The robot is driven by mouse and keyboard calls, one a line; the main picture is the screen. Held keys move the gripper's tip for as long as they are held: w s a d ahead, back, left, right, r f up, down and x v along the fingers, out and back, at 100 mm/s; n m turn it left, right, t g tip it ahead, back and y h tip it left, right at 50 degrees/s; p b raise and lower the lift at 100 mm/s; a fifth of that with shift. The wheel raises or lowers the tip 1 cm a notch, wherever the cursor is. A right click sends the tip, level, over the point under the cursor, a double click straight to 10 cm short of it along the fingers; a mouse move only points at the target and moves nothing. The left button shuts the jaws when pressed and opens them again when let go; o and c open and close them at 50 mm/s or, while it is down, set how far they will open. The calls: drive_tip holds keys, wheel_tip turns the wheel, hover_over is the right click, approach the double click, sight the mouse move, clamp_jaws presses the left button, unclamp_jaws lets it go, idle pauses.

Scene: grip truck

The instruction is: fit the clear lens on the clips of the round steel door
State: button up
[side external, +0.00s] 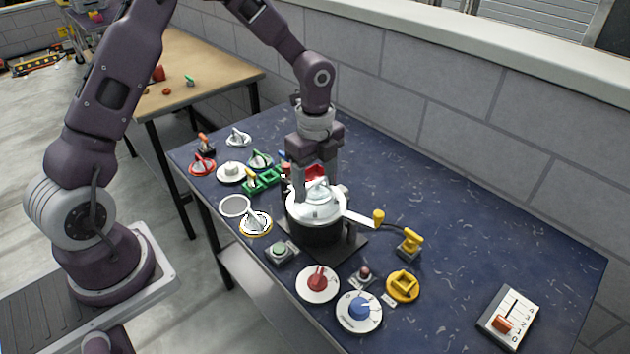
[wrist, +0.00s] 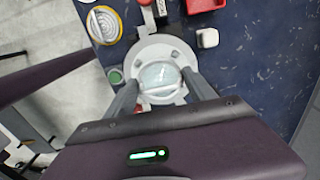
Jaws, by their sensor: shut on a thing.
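The round steel door (side external: 302,212) lies flat on top of a dark round housing (side external: 312,232) on the blue table. It also shows in the wrist view (wrist: 147,53) as a pale disc with small raised clips. The clear lens (wrist: 160,75) is a see-through round piece over the middle of the door; it shows in the side view (side external: 318,190) too. My gripper (side external: 317,192) points down over the door and is shut on the lens, with a finger on each side (wrist: 160,88). I cannot tell whether the lens touches the clips.
A lever with a yellow knob (side external: 378,216) sticks out to the right of the housing. Red (side external: 318,283) and blue (side external: 359,308) dials stand in front. Several handled discs and a green frame (side external: 262,180) crowd the left.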

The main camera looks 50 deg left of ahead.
drive_tip(key=shift+f, duration=1.1)
idle(1.4)
drive_tip(key=o, duration=1.7)
drive_tip(key=shift+r, duration=3.75)
drive_tip(key=shift+r, duration=0.1)
drive_tip(key=s+r+n+t+y, duration=0.1)
drive_tip(key=s+r+n+t, duration=0.2)
drive_tip(key=s+r+n, duration=0.8)
drive_tip(key=s+r+n+t, duration=0.1)
drive_tip(key=s+n, duration=0.1)
drive_tip(key=s, duration=0.2)
drive_tip(key=s+d+r+n, duration=0.1)
drive_tip(key=s+r+n, duration=0.1)
drive_tip(key=s, duration=0.3)
drive_tip(key=s+d+r+n+t+h, duration=0.1)
drive_tip(key=s+n, duration=0.2)
drive_tip(key=s, duration=0.1)
drive_tip(key=shift+s+d+r+t, duration=0.1)
drive_tip(key=shift+s+r+t, duration=0.15)
drive_tip(key=shift+r+t, duration=0.05)
